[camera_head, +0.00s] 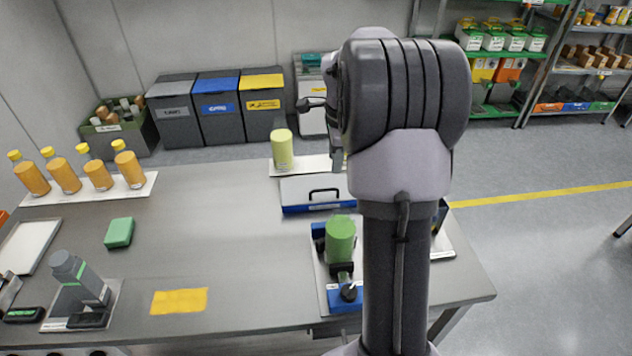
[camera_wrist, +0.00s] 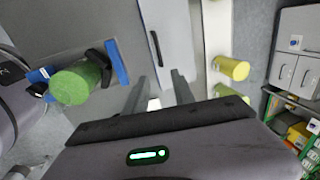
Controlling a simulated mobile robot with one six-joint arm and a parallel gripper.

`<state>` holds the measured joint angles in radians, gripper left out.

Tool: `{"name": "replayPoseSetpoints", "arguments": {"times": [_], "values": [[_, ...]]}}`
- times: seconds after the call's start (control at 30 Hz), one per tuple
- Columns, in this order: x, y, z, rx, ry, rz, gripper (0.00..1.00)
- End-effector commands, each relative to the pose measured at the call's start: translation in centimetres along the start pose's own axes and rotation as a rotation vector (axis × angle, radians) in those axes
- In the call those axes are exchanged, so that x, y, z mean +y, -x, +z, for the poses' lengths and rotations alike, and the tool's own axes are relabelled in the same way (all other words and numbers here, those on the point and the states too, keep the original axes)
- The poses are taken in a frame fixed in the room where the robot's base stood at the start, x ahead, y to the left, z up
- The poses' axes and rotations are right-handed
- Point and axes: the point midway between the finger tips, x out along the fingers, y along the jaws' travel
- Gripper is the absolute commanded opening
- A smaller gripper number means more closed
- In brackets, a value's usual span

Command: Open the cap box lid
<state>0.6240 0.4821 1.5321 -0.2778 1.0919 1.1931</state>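The cap box (camera_head: 315,193) has a light grey lid with a dark handle (camera_head: 323,191) and a blue lower edge. It sits at the back right of the table, and its lid looks shut. In the wrist view the lid (camera_wrist: 172,28) and its dark handle (camera_wrist: 155,48) lie beyond my fingertips. My gripper (camera_wrist: 158,86) is open with nothing between its fingers. In the head view my arm partly hides the box's right side and most of my gripper.
A green cylinder (camera_head: 341,240) stands in a blue-clamped fixture in front of the box. A pale yellow-green cylinder (camera_head: 282,149) stands on a white strip behind it. Orange bottles (camera_head: 97,175), a green sponge (camera_head: 119,232) and a yellow cloth (camera_head: 179,301) are leftward. The table's middle is clear.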

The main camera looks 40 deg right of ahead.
Motion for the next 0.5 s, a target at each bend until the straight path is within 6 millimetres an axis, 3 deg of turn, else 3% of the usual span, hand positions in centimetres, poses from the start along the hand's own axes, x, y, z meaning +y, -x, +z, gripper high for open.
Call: {"name": "replayPoseSetpoints", "arguments": {"times": [0.03,0.2,0.33,0.5], "values": [[0.2,-2.2,0.1,-0.001,0.000,0.003,0.31],[0.1,-7.1,0.1,-0.001,0.003,0.001,0.31],[0.1,-9.8,0.1,-0.002,0.002,0.001,0.31],[0.0,-11.3,0.1,-0.001,0.003,-0.001,0.31]]}}
